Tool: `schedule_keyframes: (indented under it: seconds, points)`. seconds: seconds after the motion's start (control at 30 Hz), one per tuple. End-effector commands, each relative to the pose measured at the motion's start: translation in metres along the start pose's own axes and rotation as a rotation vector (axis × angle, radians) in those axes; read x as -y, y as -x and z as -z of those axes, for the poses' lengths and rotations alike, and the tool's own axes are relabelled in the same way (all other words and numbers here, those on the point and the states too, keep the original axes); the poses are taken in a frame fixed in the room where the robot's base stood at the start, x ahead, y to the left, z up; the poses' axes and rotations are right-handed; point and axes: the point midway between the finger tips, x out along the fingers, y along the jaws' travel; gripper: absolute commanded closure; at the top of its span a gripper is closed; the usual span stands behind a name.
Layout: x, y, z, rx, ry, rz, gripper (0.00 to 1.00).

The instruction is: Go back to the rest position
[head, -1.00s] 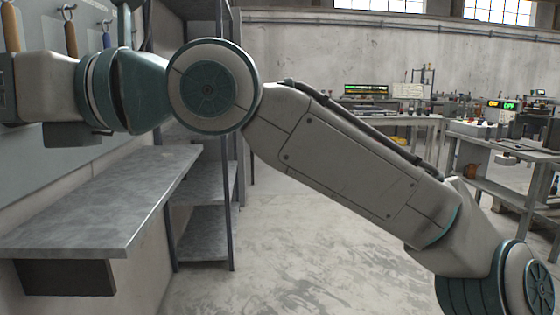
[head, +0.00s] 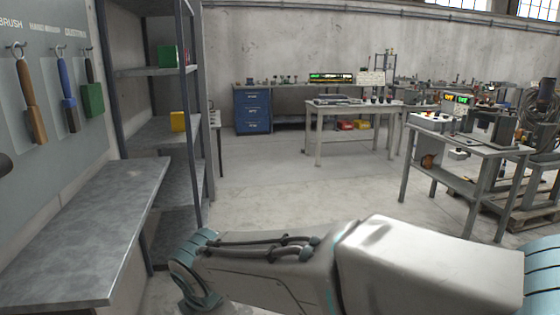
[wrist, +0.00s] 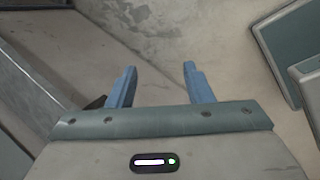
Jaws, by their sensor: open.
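My gripper (wrist: 158,85) shows in the wrist view with its two blue fingers spread apart. It is open and nothing is between the fingers. Bare concrete floor lies beyond the fingertips. In the head view my arm lies folded low across the bottom of the picture, and the gripper is out of that view.
A grey wall shelf (head: 85,235) juts out at the left, under a board with hanging brushes (head: 68,92). A metal rack (head: 165,135) stands beyond it. Workbenches (head: 355,108) stand at the back and right. The floor (head: 270,190) in the middle is clear.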

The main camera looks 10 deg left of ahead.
Motion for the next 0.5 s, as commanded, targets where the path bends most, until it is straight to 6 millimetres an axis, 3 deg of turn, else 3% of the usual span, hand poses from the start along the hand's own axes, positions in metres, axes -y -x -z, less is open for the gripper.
schedule_keyframes:
  seconds: [0.03, 0.2, 0.33, 0.5]
  points:
    - [0.013, 0.018, -0.03, 0.054, -0.153, 0.034, 0.54]
    - [0.072, 0.057, -0.11, 0.2, -0.72, 0.101, 0.54]
    - [0.123, 0.098, -0.154, 0.29, -1.173, 0.107, 0.54]
    - [0.19, 0.152, -0.185, 0.355, -1.769, 0.078, 0.54]
